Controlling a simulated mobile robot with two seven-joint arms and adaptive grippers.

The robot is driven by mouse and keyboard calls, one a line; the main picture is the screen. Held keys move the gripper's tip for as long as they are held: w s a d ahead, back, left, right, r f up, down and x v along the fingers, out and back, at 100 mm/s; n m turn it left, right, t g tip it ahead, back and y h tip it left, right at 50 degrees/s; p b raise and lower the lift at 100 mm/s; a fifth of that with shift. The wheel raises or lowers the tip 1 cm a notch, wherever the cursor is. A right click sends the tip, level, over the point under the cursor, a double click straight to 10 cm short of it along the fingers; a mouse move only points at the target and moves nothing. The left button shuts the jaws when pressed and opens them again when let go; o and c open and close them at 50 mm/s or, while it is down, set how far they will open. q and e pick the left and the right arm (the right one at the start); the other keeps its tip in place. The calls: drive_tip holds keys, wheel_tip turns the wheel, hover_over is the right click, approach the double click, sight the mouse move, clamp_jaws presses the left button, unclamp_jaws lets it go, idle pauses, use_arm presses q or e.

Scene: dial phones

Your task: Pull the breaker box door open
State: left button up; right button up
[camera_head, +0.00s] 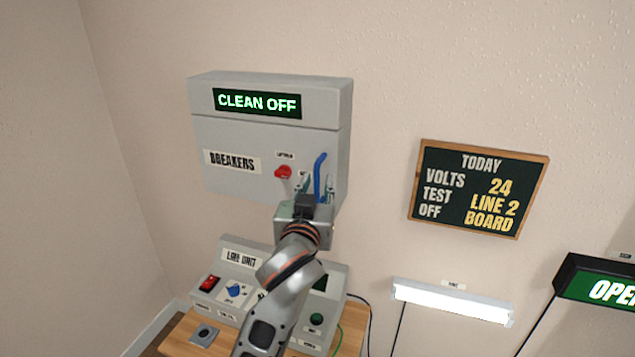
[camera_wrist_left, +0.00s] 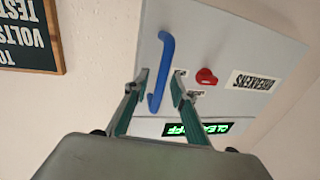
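The grey breaker box (camera_head: 270,80) hangs on the wall, with a lit CLEAN OFF display on its upper part. Its door (camera_head: 225,135) looks shut and bears a BREAKERS label, a red knob (camera_head: 283,172) and an upright blue handle (camera_head: 319,172) near its right edge. My left gripper (camera_head: 316,184) is in front of the handle, fingers pointing at the door. In the left wrist view, turned upside down, the fingers (camera_wrist_left: 160,74) are spread on both sides of the blue handle (camera_wrist_left: 166,55), with gaps visible. My right gripper is not in view.
Below the box, a line unit (camera_head: 240,258) with switches and knobs stands on a wooden table (camera_head: 180,335), partly hidden by my left arm. A chalkboard (camera_head: 478,190), a lit lamp (camera_head: 452,300) and a green sign (camera_head: 605,285) are to the right.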

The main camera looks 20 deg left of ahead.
use_arm(q)
drive_tip(key=shift+s, duration=0.1)
clamp_jaws()
